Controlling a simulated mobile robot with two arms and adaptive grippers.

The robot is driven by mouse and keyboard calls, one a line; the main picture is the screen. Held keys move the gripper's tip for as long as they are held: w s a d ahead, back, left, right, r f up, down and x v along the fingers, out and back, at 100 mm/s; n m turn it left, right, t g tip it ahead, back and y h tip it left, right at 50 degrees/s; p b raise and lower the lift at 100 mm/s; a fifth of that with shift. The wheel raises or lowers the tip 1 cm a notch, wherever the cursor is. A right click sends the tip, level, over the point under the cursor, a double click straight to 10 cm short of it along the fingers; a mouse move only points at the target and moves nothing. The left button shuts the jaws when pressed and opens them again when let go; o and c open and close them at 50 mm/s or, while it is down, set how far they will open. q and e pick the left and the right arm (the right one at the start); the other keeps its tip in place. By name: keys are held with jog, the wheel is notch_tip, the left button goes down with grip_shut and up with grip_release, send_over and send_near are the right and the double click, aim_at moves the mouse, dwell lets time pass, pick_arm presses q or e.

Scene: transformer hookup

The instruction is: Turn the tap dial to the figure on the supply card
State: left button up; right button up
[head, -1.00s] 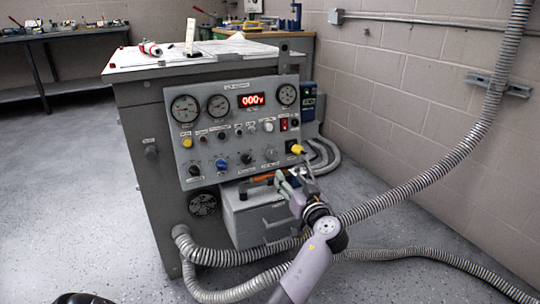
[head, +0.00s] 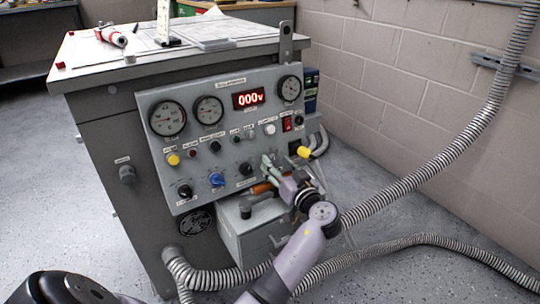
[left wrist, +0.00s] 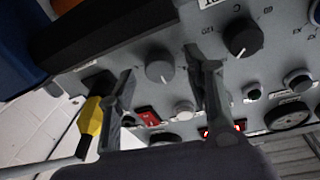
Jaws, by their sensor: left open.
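The grey console's front panel (head: 228,100) carries gauges, a red display (head: 249,98) reading 000V and a lower row of knobs. My left gripper (head: 270,167) is at the panel's lower right, open. In the left wrist view, a grey dial (left wrist: 160,66) shows between its spread fingers (left wrist: 159,77), with a gap on both sides. I cannot read the dial's lettering, or be sure it is the tap dial. In the head view the gripper hides this dial. A white upright piece (head: 163,22) stands on the console top; I cannot tell if it is the supply card. My right gripper is out of view.
A black knob (head: 246,168) and a blue knob (head: 217,179) sit left of my gripper. A yellow plug (head: 304,152) juts out at its right. A grey drawer box (head: 262,232) stands below. Ribbed hoses (head: 412,187) run along the right. The floor at left is clear.

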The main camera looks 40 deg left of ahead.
pick_arm(q)
jog(key=shift+w+a, duration=0.1)
jog(key=shift+c, duration=0.4)
jog(key=shift+r, duration=0.1)
grip_shut()
